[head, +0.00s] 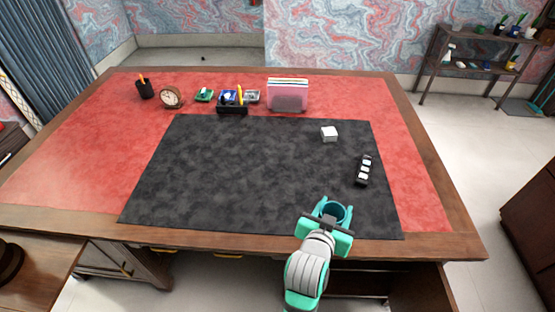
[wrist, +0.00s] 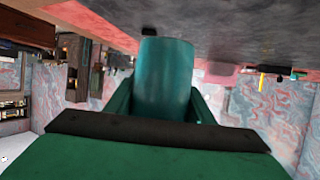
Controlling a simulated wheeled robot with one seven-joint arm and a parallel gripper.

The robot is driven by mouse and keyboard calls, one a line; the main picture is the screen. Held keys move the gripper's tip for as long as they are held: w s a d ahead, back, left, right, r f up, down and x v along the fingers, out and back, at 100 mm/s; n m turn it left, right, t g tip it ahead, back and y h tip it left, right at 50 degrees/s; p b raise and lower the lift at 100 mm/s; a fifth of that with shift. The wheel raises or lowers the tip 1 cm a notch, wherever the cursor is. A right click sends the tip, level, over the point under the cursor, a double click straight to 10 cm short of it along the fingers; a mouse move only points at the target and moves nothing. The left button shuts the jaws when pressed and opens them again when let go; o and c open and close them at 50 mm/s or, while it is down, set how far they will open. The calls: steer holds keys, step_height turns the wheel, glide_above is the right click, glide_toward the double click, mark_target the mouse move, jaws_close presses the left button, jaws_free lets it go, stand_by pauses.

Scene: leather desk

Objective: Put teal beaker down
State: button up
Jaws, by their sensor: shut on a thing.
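The teal beaker (head: 334,211) is held between the fingers of my gripper (head: 333,214), near the front right edge of the black desk mat (head: 250,170). In the wrist view the beaker (wrist: 163,82) stands out in the middle, with a gripper finger (wrist: 120,103) on either side. My gripper is shut on it. In the head view I look down into the beaker's open top. Its base is hidden, so I cannot tell whether it touches the mat.
A black tray with small white items (head: 364,170) and a white box (head: 329,134) are on the mat. A pink file holder (head: 288,95), an organizer (head: 232,108), a clock (head: 171,97) and a pen cup (head: 145,88) stand at the back. The mat's middle and left are clear.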

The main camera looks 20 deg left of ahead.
steer(key=shift+w+r, duration=0.15)
steer(key=shift+w, duration=0.3)
steer(key=w+d+f, duration=0.1)
steer(key=w+f, duration=0.2)
steer(key=w, duration=0.1)
steer(key=w+d+f, duration=0.1)
steer(key=w+f, duration=0.2)
steer(key=w+d+f, duration=0.2)
steer(key=w, duration=0.2)
steer(key=shift+w+f, duration=0.3)
steer(key=shift+f, duration=0.1)
steer(key=shift+w+d+f, duration=0.1)
steer(key=shift+w+f, duration=0.4)
steer(key=shift+f, duration=1.6)
steer(key=shift+f, duration=0.1)
steer(key=o, duration=1.2)
steer(key=shift+c, duration=0.2)
